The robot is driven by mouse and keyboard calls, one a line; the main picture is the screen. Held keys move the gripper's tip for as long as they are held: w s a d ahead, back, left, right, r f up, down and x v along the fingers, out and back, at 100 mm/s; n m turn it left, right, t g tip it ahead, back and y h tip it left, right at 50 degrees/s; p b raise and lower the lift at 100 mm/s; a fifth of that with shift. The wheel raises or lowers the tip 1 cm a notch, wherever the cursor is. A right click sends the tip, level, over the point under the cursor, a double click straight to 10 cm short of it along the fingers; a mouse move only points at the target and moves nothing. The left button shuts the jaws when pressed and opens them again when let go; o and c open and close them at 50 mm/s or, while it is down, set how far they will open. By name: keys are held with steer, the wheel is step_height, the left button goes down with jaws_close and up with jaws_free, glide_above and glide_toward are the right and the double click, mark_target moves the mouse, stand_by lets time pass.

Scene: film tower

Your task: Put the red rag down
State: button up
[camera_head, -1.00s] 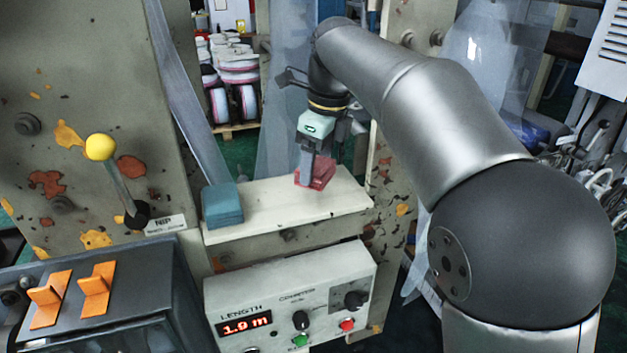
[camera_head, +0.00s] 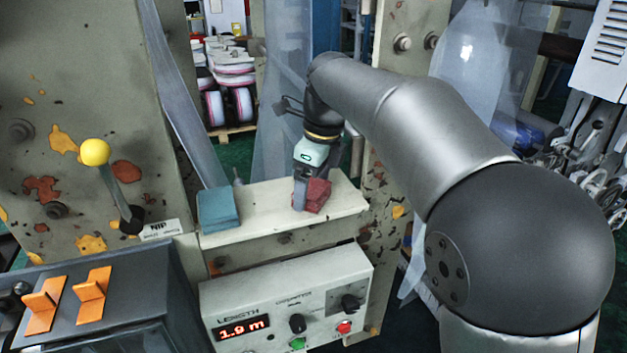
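The red rag (camera_head: 318,195) is a small folded dark red cloth at the middle of the pale shelf (camera_head: 265,215), to the right of the blue block-like cloth (camera_head: 218,209). My gripper (camera_head: 308,192) points down over the shelf with the rag between its fingers. One grey finger shows on the rag's left side; the other finger is mostly hidden. The rag's lower edge is at or very close to the shelf top; I cannot tell if it bears on it.
A yellow-knobbed lever (camera_head: 97,153) stands at the left. Orange switches (camera_head: 92,294) sit on a dark box at lower left. A counter box (camera_head: 285,295) reading 1.9 m is below the shelf. The shelf between the two cloths and to the right is bare.

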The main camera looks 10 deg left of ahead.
mark_target(321, 190)
step_height(321, 190, up, 12)
steer(key=d, duration=0.1)
steer(key=shift+s+d, duration=0.2)
steer(key=shift+d, duration=0.2)
stand_by(0.3)
